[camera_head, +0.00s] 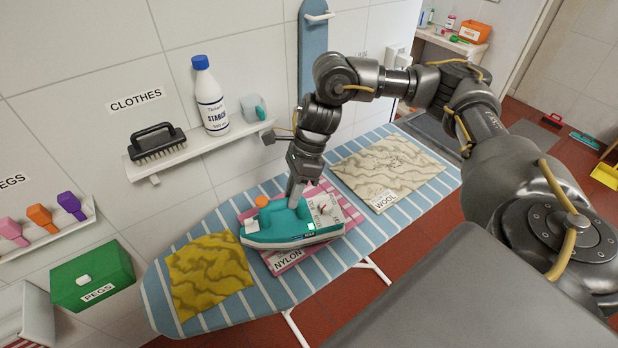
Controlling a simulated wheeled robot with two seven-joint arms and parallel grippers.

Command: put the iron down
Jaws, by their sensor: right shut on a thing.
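A teal and white iron (290,226) with an orange cap is at the middle of the ironing board (352,245), over a pink striped cloth (285,259) labelled NYLON. My right gripper (297,196) comes down from above and is shut on the iron's upper part. The fingertips are partly hidden against the iron. I cannot tell whether the iron's base touches the cloth. A yellow wavy cloth (208,274) lies left of it, and a beige cloth (385,168) labelled WOOL lies right of it. My left gripper is not in view.
A wall shelf (200,143) behind the board holds a brush (157,143), a starch bottle (210,95) and a clear cup (253,107). A green PEGS box (92,275) and several coloured pegs are at the left. Striped board surface is bare at the front.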

